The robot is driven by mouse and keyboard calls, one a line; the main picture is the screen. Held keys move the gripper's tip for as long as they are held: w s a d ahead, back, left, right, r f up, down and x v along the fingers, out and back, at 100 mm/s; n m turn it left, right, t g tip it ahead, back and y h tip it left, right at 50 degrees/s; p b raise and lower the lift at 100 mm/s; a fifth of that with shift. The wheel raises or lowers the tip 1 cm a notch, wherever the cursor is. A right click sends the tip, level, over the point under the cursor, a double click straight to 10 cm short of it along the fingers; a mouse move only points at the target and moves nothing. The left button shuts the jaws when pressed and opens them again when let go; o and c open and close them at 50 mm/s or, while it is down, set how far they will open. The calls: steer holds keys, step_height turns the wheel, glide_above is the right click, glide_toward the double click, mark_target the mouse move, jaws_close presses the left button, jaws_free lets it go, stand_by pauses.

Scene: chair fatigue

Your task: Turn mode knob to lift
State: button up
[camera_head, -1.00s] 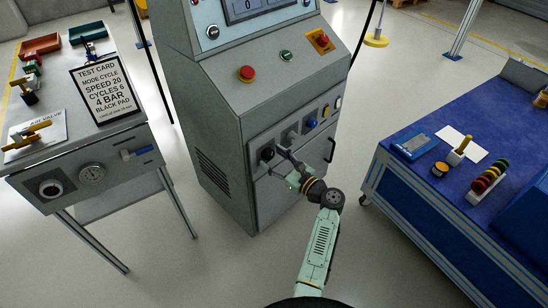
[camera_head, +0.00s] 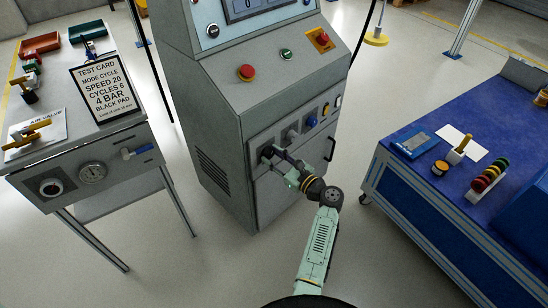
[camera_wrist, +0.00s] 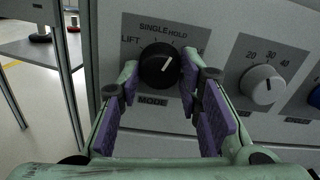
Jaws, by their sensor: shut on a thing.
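The black mode knob (camera_wrist: 160,65) sits on a grey plate lettered LIFT, SINGLE, HOLD and MODE in the wrist view. Its white pointer line tilts up and to the right, away from the LIFT label at the upper left. My gripper (camera_wrist: 157,82) has its purple-padded fingers on either side of the knob, shut on it. In the head view my gripper (camera_head: 272,155) is at the left end of the knob row on the cabinet front (camera_head: 237,125), and it largely hides the knob there.
A grey speed knob (camera_wrist: 262,84) and part of a blue knob (camera_wrist: 314,97) are to the right. A handle (camera_head: 331,149) is on the cabinet front.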

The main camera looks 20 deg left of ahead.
steer(key=shift+f+n+b, duration=0.1)
steer(key=shift+n+b, duration=0.25)
steer(key=shift+n, duration=0.05)
steer(key=shift+c, duration=0.3)
steer(key=shift+n+b, duration=0.85)
steer(key=shift+n, duration=0.15)
steer(key=n+b, duration=0.4)
steer(key=n, duration=0.1)
steer(key=shift+w+f, duration=0.1)
steer(key=n+b, duration=0.4)
steer(key=shift+n+b, duration=0.4)
steer(key=shift+r+n+b, duration=0.15)
steer(key=shift+n+b, duration=0.6)
steer(key=shift+n, duration=0.1)
steer(key=shift+r+n+b, duration=0.15)
steer(key=shift+n+b, duration=0.55)
steer(key=shift+n, duration=0.15)
steer(key=o, duration=1.2)
